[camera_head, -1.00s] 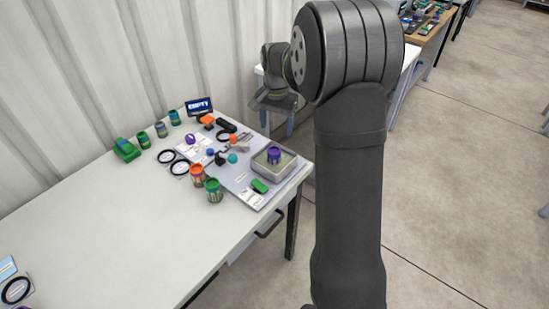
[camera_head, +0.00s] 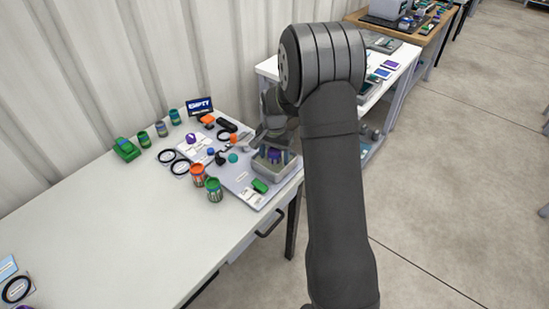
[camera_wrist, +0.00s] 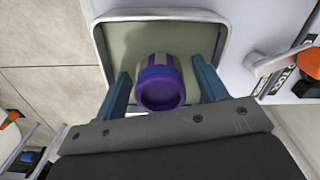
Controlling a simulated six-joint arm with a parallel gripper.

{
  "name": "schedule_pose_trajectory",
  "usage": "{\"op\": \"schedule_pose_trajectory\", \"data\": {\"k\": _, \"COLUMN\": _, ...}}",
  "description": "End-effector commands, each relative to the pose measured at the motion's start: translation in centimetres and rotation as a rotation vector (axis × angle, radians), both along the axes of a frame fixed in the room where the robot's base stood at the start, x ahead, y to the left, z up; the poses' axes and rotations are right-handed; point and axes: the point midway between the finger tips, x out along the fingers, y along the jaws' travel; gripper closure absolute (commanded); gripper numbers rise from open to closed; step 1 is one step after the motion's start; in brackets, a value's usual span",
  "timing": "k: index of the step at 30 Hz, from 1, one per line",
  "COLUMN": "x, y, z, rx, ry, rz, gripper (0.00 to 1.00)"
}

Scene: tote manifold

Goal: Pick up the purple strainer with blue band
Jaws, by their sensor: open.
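The purple strainer with a blue band (camera_wrist: 160,84) stands in a shallow grey tray (camera_wrist: 222,40) in the wrist view. In the head view the strainer (camera_head: 274,156) shows in the tray (camera_head: 262,169) at the right end of the table, partly covered by my gripper. My gripper (camera_wrist: 160,96) is open, with one blue-grey finger on each side of the strainer. A gap shows between the strainer and each finger. My gripper also shows over the tray in the head view (camera_head: 275,153).
An orange container (camera_head: 198,176) and a green container (camera_head: 215,190) stand left of the tray. A green block (camera_head: 260,186) lies in front of it. Black rings (camera_head: 180,167) and several small parts lie farther left.

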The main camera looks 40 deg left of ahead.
Motion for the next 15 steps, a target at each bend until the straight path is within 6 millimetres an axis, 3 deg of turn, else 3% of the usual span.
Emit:
{"op": "schedule_pose_trajectory", "data": {"k": 5, "x": 0.01, "y": 0.01, "z": 0.00, "rx": 0.000, "ry": -0.001, "rz": 0.000, "gripper": 0.34}}
{"op": "schedule_pose_trajectory", "data": {"k": 12, "x": 0.02, "y": 0.01, "z": 0.03, "rx": 0.000, "ry": -0.001, "rz": 0.000, "gripper": 0.77}}
{"op": "schedule_pose_trajectory", "data": {"k": 15, "x": 0.02, "y": 0.01, "z": 0.04, "rx": 0.001, "ry": -0.001, "rz": 0.000, "gripper": 0.86}}
